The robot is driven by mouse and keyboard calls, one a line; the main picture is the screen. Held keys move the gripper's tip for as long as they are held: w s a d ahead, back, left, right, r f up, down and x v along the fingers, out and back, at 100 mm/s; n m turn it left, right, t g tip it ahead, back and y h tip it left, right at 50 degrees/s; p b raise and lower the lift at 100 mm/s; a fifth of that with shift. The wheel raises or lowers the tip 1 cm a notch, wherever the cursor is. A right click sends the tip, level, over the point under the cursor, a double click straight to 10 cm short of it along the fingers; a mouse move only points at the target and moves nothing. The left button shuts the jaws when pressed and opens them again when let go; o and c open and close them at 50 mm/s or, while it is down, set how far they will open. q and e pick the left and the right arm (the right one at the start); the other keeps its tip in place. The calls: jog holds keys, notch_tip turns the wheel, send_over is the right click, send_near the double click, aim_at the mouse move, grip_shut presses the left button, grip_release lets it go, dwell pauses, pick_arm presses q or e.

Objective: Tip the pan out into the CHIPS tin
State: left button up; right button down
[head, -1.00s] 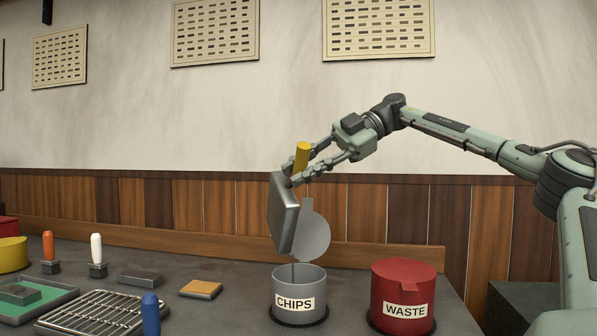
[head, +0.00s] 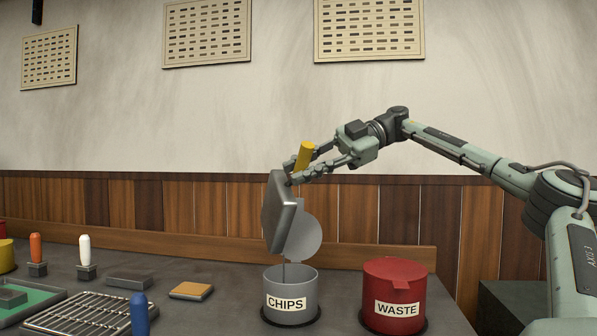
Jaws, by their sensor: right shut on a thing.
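The pan (head: 278,212) is a grey metal tray with a yellow handle (head: 305,155). My right gripper (head: 297,172) is shut on the pan at its handle end. The pan is tipped steeply on edge above the CHIPS tin (head: 288,298), with its lower edge just over the mouth. The CHIPS tin is grey, round and upright, with its round lid (head: 304,238) standing open behind. A thin dark streak shows between the pan's lower edge and the tin. The inside of the pan and of the tin is hidden. My left gripper is not in view.
A red, lidded WASTE tin (head: 394,298) stands right of the CHIPS tin. To the left are a wire rack (head: 80,315), a tan block (head: 191,291), a dark flat block (head: 130,281), and orange, white and blue handled tools. A wooden ledge (head: 200,243) runs behind.

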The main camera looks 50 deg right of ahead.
jog(key=shift+s+d, duration=0.2)
jog(key=shift+d, duration=0.15)
jog(key=shift+a+r, duration=0.1)
jog(key=shift+w+a+r+p, duration=0.2)
jog(key=shift+w+a+p, duration=0.3)
jog(key=shift+p, duration=0.55)
jog(key=w+a+f+g+h, duration=0.4)
jog(key=a+f+h, duration=0.3)
jog(key=a, duration=0.3)
jog(key=w+a+f+g+h, duration=0.5)
jog(key=w+a+f+h, duration=0.2)
jog(key=a, duration=0.3)
jog(key=shift+w+a+f+n+h, duration=0.2)
jog(key=shift+f+n+h, duration=0.15)
jog(key=shift+f, duration=0.35)
